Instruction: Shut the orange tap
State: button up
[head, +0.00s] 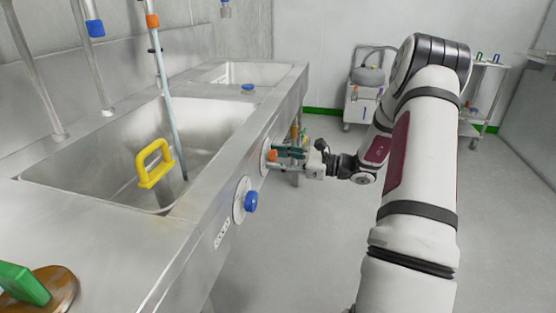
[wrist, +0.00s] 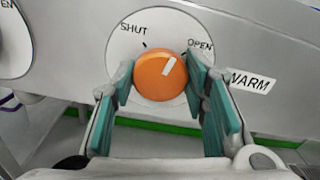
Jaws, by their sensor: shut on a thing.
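The orange tap (wrist: 155,80) is a round knob on a white dial plate (wrist: 140,45) on the sink's front panel. The plate reads SHUT at upper left and OPEN at upper right. The knob's white pointer mark leans to the upper right, towards OPEN. My gripper (wrist: 160,85) has its teal fingers on both sides of the knob and is shut on it. In the head view the orange tap (head: 271,155) shows small at the sink front, with my gripper (head: 284,154) reaching it from the right.
A blue tap (head: 251,201) sits nearer on the same front panel. A label reading WARM (wrist: 252,80) is right of the orange dial. The steel sink (head: 100,240) holds a yellow handled thing (head: 154,164). Open floor lies to the right, with a trolley (head: 362,105) at the back.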

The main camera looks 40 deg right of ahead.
jog(key=n+b, duration=0.2)
jog(key=n, duration=0.4)
jog(key=shift+f+b, duration=0.15)
jog(key=shift+b, duration=0.25)
jog(key=n+b, duration=0.3)
jog(key=n, duration=0.2)
jog(key=shift+n+b, duration=0.3)
jog(key=shift+s, duration=0.1)
jog(key=o, duration=1.1)
jog(key=shift+o, duration=0.2)
jog(key=v, duration=1.2)
